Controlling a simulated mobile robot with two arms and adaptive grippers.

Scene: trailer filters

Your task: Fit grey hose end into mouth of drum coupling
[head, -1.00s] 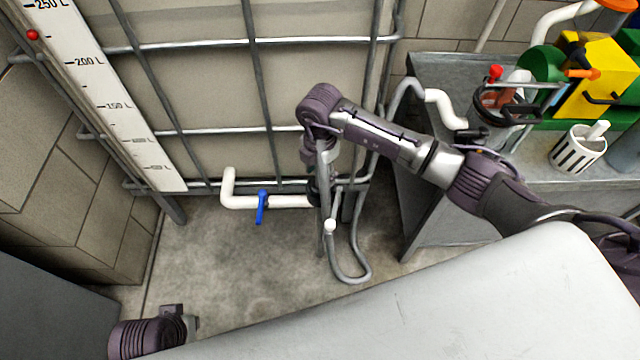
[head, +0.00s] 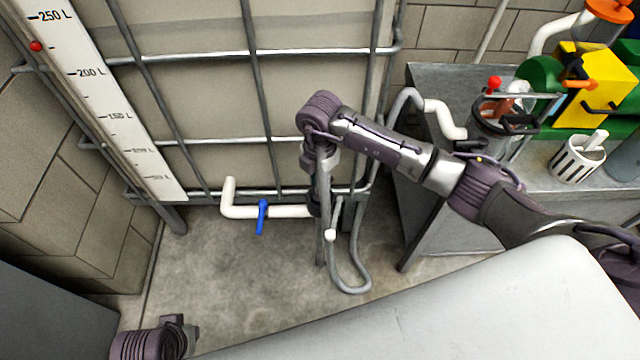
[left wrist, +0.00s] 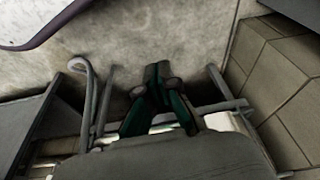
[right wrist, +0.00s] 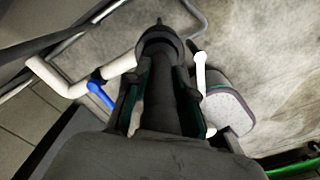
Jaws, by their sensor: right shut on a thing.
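The drum coupling (head: 314,198) is a dark piece at the right end of the white outlet pipe (head: 287,211), which has a blue valve handle (head: 262,215). My right gripper (right wrist: 165,95) points down by the coupling and is shut on the dark grey hose end (right wrist: 168,105). A round dark collar (right wrist: 160,45) shows beyond the fingertips, beside the pipe's end. The grey hose (head: 352,285) loops below the gripper. The gripper hides the mouth in the head view, so I cannot tell whether the hose end is inside. My left gripper (left wrist: 158,82) is empty, its fingertips together.
The caged tank's bars (head: 190,140) stand behind the pipe. A grey bench (head: 440,80) at right carries a striped cup (head: 577,157) and a yellow and green machine (head: 585,75). The floor (head: 220,270) in front of the tank is clear.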

